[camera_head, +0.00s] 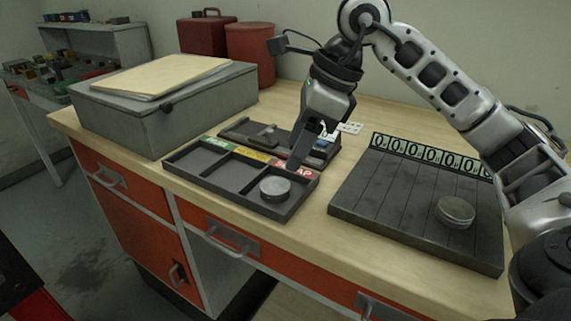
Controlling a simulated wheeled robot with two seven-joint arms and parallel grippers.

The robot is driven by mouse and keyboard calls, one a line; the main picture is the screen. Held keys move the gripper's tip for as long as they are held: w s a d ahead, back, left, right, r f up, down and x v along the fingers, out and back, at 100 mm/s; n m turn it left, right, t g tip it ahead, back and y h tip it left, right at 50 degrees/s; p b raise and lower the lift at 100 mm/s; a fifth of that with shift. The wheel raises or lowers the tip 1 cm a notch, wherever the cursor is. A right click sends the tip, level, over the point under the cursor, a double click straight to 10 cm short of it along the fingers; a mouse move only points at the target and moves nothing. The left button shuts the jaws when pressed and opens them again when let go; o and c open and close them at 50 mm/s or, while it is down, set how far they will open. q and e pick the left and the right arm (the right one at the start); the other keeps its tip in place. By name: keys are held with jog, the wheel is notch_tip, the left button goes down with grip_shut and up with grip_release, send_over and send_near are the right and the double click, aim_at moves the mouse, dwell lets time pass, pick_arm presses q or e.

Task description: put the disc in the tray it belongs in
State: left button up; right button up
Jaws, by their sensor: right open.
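One grey metal disc (275,188) lies flat in the right compartment of a dark three-compartment tray (190,171), below the red label, which partly reads "AP". The left compartment has a green label and the middle one a yellow label; both look empty. A second grey disc (455,212) lies on a dark grooved board (385,203) to the right, toward its front right. My right gripper (308,158) points down at the back of the tray, above the red label and behind the disc there. Its jaws are open and empty. My left gripper is out of view.
A smaller dark tray (240,129) with small items sits behind the main tray, partly hidden by my right gripper. A grey box (165,110) with folders (150,77) stands at left. Red containers (250,55) stand at the back. Bare wood separates tray and board.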

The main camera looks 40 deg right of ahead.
jog(key=shift+v, duration=2.2)
